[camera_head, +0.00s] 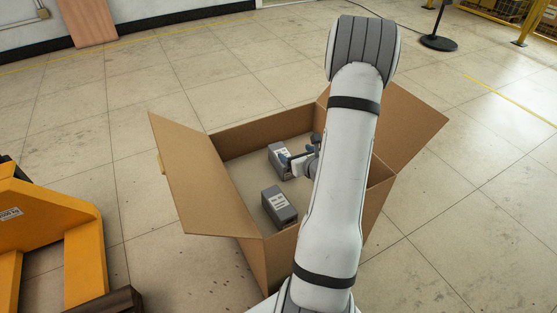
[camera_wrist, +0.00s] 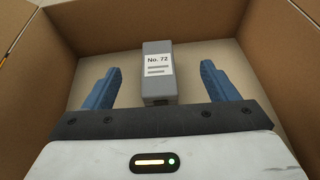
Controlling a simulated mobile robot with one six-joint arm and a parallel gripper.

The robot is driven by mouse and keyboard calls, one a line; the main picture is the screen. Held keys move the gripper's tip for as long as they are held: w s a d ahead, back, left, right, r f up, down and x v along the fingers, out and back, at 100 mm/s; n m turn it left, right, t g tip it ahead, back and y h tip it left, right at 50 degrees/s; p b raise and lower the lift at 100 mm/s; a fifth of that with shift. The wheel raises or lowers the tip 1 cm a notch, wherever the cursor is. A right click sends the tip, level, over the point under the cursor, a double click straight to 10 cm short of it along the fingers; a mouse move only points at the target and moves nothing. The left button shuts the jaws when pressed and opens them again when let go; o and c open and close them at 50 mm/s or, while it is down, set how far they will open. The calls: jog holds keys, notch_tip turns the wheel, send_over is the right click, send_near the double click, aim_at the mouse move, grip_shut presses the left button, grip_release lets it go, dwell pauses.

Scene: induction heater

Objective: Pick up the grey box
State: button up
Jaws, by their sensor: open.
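Two small grey boxes with white labels lie inside an open cardboard box (camera_head: 192,190). In the wrist view one grey box (camera_wrist: 157,85), labelled "No. 72", stands ahead of my gripper (camera_wrist: 162,88), roughly centred between its two blue fingers. The fingers are apart with nothing gripped, and a gap shows on each side of the grey box. In the head view my gripper (camera_head: 296,158) is inside the cardboard box beside the farther grey box (camera_head: 277,160), partly hiding it. The nearer grey box (camera_head: 278,205) lies closer to the front wall.
The cardboard box has raised walls and spread flaps (camera_head: 418,118) around my gripper. A yellow pallet truck (camera_head: 60,215) stands at the left. A black stand base (camera_head: 438,43) is at the upper right. The tiled floor around the box is mostly clear.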

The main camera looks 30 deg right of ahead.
jog(key=f, duration=0.2)
jog(key=w+f+b, duration=0.1)
jog(key=f, duration=0.2)
jog(key=shift+a+f+b, duration=0.15)
jog(key=shift+f+b, duration=0.15)
jog(key=b+x, duration=0.2)
jog(key=x, duration=0.4)
jog(key=shift+w, duration=0.4)
jog(key=c, duration=1.3)
